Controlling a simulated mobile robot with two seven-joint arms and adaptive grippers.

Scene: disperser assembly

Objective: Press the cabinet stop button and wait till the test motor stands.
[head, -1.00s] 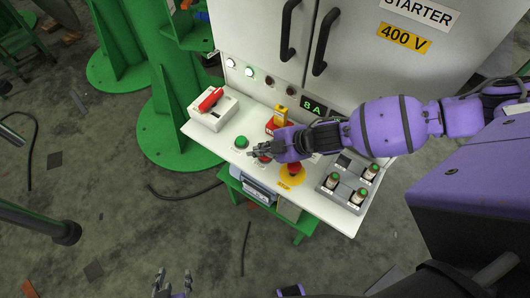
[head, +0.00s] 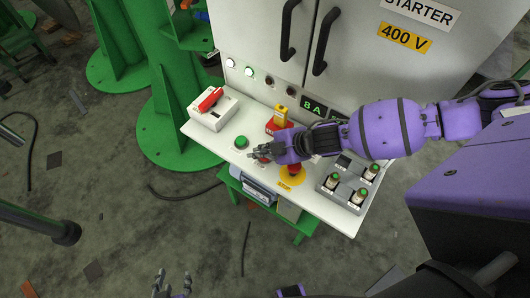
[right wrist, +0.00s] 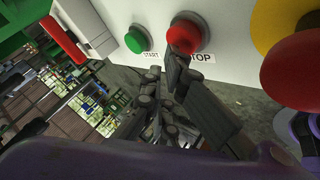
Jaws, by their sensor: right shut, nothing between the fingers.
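The red stop button (right wrist: 184,36) is on the white panel in the right wrist view, above a label reading STOP. The green start button (right wrist: 138,40) is left of it; it also shows in the head view (head: 240,142). My right gripper (head: 257,153) is shut and empty, over the stop button, which it mostly hides in the head view. In the right wrist view its fingertips (right wrist: 178,62) overlap the button's lower edge; I cannot tell whether they touch. The cabinet display (head: 313,107) reads about 8 A. My left gripper (head: 172,280) is open and empty at the bottom. I cannot identify the test motor.
A red mushroom button on a yellow disc (head: 287,180) is right of my right gripper. A red-handled switch box (head: 213,108) stands at the panel's left. A grey tray with green-topped parts (head: 348,183) is at right. White and green lamps (head: 249,71) are lit.

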